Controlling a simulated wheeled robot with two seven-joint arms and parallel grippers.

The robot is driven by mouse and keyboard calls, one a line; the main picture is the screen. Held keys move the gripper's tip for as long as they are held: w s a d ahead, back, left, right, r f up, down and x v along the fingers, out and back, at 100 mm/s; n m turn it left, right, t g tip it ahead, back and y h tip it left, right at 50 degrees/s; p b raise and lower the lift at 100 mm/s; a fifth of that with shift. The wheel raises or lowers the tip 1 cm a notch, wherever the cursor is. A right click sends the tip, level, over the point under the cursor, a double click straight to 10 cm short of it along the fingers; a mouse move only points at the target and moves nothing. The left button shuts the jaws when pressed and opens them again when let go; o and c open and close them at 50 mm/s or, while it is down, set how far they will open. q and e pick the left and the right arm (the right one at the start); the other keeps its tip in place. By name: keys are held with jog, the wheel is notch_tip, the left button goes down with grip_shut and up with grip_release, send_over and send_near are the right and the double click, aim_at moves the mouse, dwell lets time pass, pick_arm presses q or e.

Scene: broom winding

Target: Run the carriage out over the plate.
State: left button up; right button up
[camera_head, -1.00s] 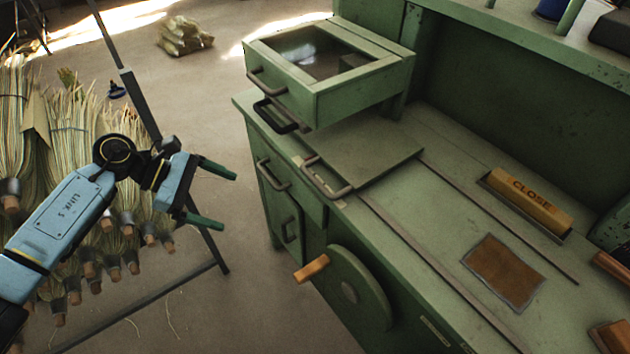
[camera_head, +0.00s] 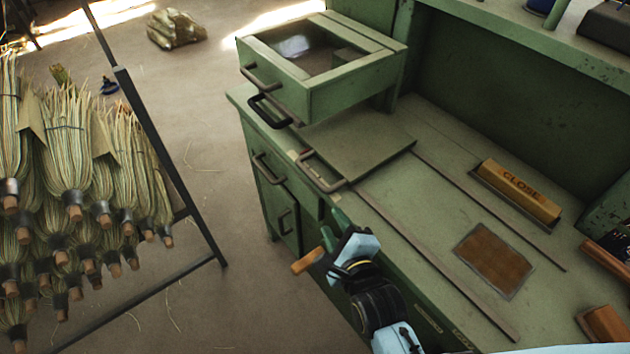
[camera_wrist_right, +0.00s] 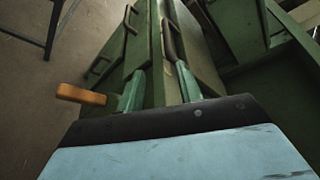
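The carriage (camera_head: 365,150) appears to be the flat green slab at the left end of two rails on the bench. A dark curved handle (camera_head: 322,174) is on its front edge. The plate (camera_head: 495,260) is a brown square with a grey border, lying between the rails to the right, uncovered. My right gripper (camera_head: 334,226) is at the bench front, just below the handle and apart from it. In the right wrist view its two green fingers (camera_wrist_right: 160,84) are spread and empty, with the handle (camera_wrist_right: 168,40) ahead of them. My left gripper is out of view.
A green box with a glass top (camera_head: 315,60) stands behind the carriage. A wheel's orange crank grip (camera_head: 308,260) is beside my right gripper. A yellow CLOSE block (camera_head: 518,190) lies behind the rails. Brooms (camera_head: 70,180) hang on a rack at left.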

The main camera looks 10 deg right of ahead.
aim_at(314, 182)
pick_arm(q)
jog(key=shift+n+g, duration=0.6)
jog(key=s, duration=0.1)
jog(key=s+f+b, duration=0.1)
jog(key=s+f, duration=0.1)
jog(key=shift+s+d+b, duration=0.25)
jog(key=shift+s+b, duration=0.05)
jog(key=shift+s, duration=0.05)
pick_arm(e)
jog(key=shift+m, duration=0.3)
jog(key=x, duration=0.4)
jog(key=r+x, duration=0.1)
jog(key=x, duration=0.8)
jog(key=shift+w+r, duration=0.15)
jog(key=shift+w, duration=0.2)
grip_shut()
